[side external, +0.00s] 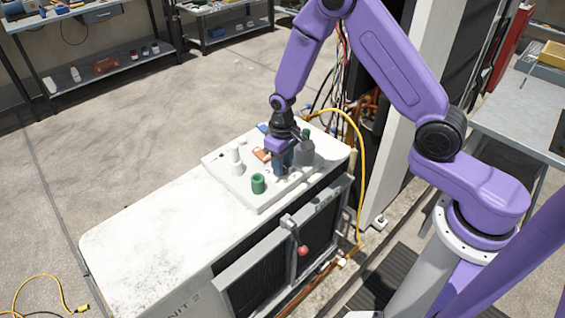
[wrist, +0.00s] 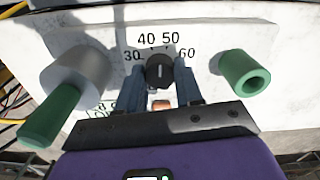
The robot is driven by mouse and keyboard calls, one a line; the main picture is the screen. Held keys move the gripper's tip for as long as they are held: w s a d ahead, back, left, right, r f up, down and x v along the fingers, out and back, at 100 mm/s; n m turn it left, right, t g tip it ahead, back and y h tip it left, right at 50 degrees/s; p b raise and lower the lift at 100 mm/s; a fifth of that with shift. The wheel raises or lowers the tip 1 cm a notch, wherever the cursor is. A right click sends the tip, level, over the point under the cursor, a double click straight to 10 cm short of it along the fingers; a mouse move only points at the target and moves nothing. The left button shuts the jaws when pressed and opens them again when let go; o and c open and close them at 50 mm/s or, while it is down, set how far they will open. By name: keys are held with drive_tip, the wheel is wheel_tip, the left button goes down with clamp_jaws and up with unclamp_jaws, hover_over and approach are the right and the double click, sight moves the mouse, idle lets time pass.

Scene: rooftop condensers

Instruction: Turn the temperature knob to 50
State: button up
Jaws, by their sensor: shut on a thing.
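The temperature knob (wrist: 160,71) is black and round with a white pointer line, in the middle of the wrist view. The pointer looks nearly straight up, roughly between the printed 40 and 50; I cannot read it more finely. The numbers 30, 40, 50 and 60 (wrist: 188,57) run around the knob on the white panel (wrist: 285,50). My gripper (wrist: 160,85) is shut on the knob, one finger on its left and one on its right. In the side external view my gripper (side external: 283,161) points down at the panel and hides the knob.
A green hollow cylinder (wrist: 246,74) stands right of the knob. A grey cylinder with a green handle (wrist: 52,115) stands left, close to the fingers. White fittings (side external: 236,160) rise from the panel. A yellow hose (side external: 360,150) runs past the unit. The white unit top (side external: 150,230) is clear.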

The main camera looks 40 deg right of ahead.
drive_tip(key=shift+m, duration=1.7)
drive_tip(key=o, duration=1)
drive_tip(key=shift+o, duration=0.2)
wheel_tip(320, 180, up, 18)
drive_tip(key=shift+f, duration=0.25)
